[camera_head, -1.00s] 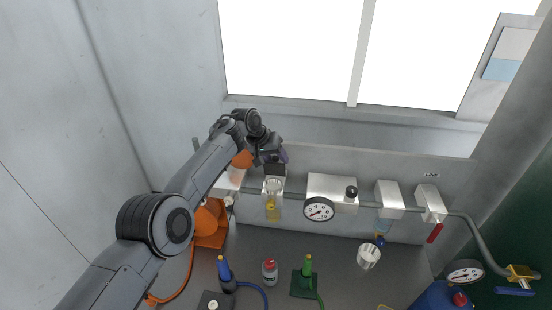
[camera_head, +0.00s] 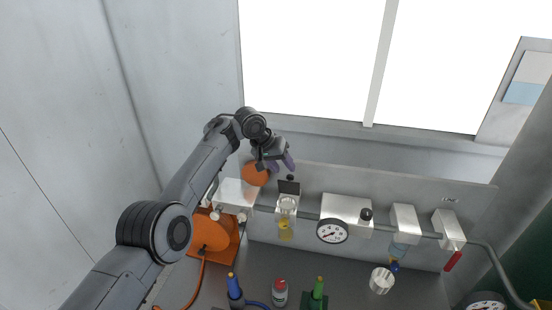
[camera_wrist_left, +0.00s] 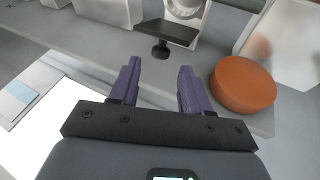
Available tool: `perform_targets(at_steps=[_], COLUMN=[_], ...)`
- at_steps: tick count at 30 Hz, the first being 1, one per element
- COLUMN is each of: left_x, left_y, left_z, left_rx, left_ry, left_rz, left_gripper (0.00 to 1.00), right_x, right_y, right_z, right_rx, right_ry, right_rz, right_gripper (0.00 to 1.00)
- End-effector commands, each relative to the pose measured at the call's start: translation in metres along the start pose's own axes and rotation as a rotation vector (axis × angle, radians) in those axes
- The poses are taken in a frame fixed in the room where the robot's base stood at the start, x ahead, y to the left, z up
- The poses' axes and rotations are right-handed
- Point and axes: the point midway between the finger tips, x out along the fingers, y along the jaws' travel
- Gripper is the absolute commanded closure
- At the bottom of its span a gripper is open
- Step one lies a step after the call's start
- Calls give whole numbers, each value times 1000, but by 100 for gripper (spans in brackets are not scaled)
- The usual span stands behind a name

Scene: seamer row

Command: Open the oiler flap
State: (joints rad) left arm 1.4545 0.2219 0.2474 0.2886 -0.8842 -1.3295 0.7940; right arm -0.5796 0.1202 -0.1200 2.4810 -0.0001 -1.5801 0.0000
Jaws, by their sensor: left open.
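The oiler (camera_head: 287,207) is a pale metal block on the pipe, with a yellow oil cup (camera_head: 285,229) below it. Its dark flap (camera_head: 289,187) with a small black knob stands raised at the back edge, and the pale round top shows in front of it. In the left wrist view the flap (camera_wrist_left: 168,32) projects from the oiler beside its round opening (camera_wrist_left: 185,8). My left gripper (camera_head: 285,163) is open and empty, above and behind the flap, apart from it. Its purple fingers (camera_wrist_left: 158,88) are spread in the left wrist view. My right gripper is out of view.
An orange round knob (camera_head: 255,174) on a white block (camera_head: 236,196) is close left of the gripper; it also shows in the wrist view (camera_wrist_left: 243,84). A gauge (camera_head: 332,231) and other pipe units stand to the right. The window is behind.

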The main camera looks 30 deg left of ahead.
Motion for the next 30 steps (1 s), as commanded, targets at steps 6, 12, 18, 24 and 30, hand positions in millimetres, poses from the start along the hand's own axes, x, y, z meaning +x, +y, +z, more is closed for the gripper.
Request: perform_targets(at_steps=[6, 12, 18, 24, 30], left_x=[-28, -39, -40, -40, -40], left_y=[0, 0, 0, 0, 0], left_z=[0, 0, 0, 0, 0], left_rx=[1, 0, 0, 0, -1], left_ry=[3, 2, 2, 1, 2], left_rz=[1, -1, -1, -1, -1], left_gripper=[53, 53, 53, 53, 53], right_x=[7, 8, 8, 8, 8], right_y=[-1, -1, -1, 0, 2], right_z=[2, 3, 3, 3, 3], right_rx=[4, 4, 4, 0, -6], right_ry=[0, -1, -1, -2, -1], right_rz=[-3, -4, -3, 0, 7], right_gripper=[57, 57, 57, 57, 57])
